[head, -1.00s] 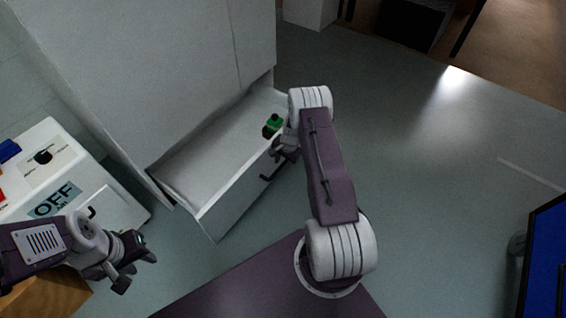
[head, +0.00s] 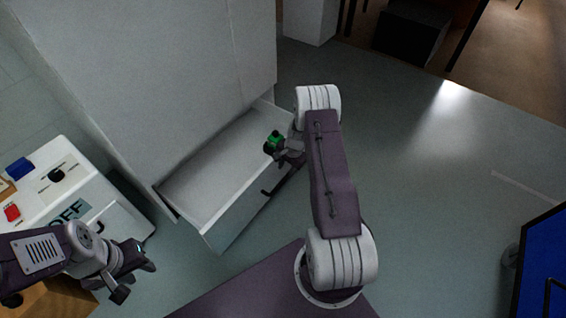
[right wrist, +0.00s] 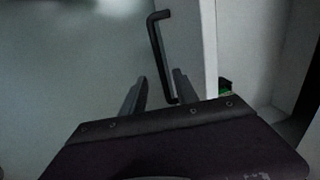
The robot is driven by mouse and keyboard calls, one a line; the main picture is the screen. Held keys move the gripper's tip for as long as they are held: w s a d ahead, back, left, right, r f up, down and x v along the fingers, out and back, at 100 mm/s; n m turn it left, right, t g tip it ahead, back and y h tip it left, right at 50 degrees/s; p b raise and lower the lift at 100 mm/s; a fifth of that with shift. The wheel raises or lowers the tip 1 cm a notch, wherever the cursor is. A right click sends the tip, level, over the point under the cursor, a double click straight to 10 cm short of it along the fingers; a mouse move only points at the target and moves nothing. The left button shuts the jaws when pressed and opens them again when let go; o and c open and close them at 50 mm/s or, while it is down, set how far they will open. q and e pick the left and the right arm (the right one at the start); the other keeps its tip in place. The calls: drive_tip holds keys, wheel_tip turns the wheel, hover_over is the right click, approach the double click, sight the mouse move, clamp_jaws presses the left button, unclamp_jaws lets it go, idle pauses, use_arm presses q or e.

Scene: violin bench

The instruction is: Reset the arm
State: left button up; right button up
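My right gripper (head: 280,156) hangs over the front edge of a pulled-out drawer (head: 213,228) in the head view. In the right wrist view its two fingers (right wrist: 158,88) stand apart with nothing held between them. The drawer's black handle (right wrist: 158,45) shows beyond and between them, and it also shows in the head view (head: 268,191), a little below the gripper. My left gripper (head: 133,274) is at the lower left, its fingers spread and empty, in front of a white box marked OFF.
A small green and black item (head: 273,142) is in the drawer beside my right gripper. The tall pale cabinet (head: 150,80) stands behind. The white box (head: 125,215) with switches is at left. A blue screen (head: 540,270) is at lower right.

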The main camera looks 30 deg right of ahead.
drive_tip(key=s+a+r+n, duration=0.5)
drive_tip(key=a+r, duration=0.2)
drive_tip(key=r, duration=0.1)
drive_tip(key=s+a+r+n, duration=0.4)
drive_tip(key=s+a+r, duration=0.1)
drive_tip(key=a+r, duration=0.25)
drive_tip(key=s+a+r+n, duration=0.3)
drive_tip(key=s+r+n, duration=0.1)
drive_tip(key=s, duration=0.4)
wheel_tip(320, 180, up, 38)
drive_tip(key=p, duration=3.7)
drive_tip(key=shift+s+d+g+h, duration=0.2)
drive_tip(key=shift+s+g+h, duration=0.1)
drive_tip(key=shift+s+g, duration=0.15)
